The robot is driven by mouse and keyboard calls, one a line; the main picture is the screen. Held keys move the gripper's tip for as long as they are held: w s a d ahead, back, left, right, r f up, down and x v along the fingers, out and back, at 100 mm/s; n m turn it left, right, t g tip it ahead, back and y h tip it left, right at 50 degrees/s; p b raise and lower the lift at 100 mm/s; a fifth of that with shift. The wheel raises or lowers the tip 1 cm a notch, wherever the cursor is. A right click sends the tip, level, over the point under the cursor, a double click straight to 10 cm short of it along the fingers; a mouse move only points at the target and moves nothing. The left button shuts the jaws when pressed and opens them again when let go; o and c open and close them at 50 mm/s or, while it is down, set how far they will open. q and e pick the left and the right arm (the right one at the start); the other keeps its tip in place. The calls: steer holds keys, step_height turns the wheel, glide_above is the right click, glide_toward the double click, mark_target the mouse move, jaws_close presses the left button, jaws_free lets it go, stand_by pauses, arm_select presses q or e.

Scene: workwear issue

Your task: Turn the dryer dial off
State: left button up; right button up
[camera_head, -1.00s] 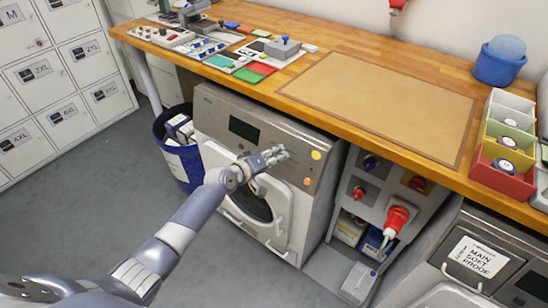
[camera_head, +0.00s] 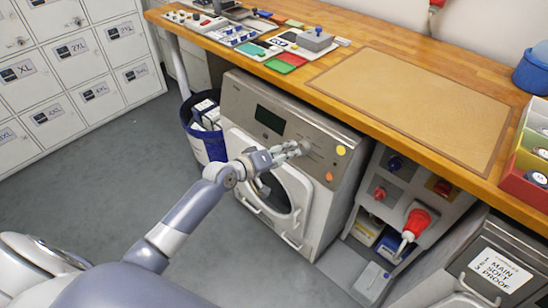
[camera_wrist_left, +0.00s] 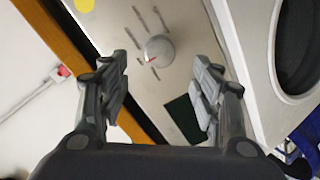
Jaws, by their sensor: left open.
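The dryer (camera_head: 245,95) stands under the wooden counter, with a dark display and a round door on its front. Its dial (camera_wrist_left: 159,49) is a round grey knob with a red pointer mark, seen in the left wrist view; printed marks surround it. My left gripper (camera_head: 298,149) is in front of the dryer's control panel and hides the dial in the head view. In the left wrist view my left gripper (camera_wrist_left: 163,85) is open, with the dial beyond and between its fingertips, apart from both fingers. My right gripper is not in view.
The wooden counter (camera_head: 385,65) overhangs the dryer, bearing several small parts and a tan mat. A blue bin (camera_head: 208,145) stands left of the dryer. A panel with a red plug (camera_head: 416,222) is at its right. Grey lockers (camera_head: 75,60) stand at left.

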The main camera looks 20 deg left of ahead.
arm_select(q)
steer(key=shift+v, duration=2.2)
steer(key=s+a+f+m+g+y, duration=0.15)
steer(key=s+f, duration=0.35)
steer(key=f, duration=0.5)
steer(key=s+a+f+g+y, duration=0.15)
steer(key=s+f, duration=0.35)
steer(key=f, duration=0.5)
steer(key=s+a+f+m+g+y, duration=0.15)
steer(key=s+f, duration=0.35)
steer(key=f, duration=0.6)
steer(key=s+d+f+m+g, duration=0.1)
steer(key=s+f, duration=0.4)
steer(key=s, duration=0.6)
steer(key=s+d+f+m+g, duration=0.2)
steer(key=s+f, duration=0.4)
steer(key=s, duration=0.6)
steer(key=s+d+f+m+g, duration=0.2)
steer(key=s+f, duration=0.4)
steer(key=s, duration=0.6)
steer(key=shift+s+m+g, duration=0.25)
steer(key=shift+m+g, duration=0.55)
steer(key=shift+g, duration=0.15)
steer(key=shift+f+y, duration=0.1)
steer(key=shift+y, duration=0.15)
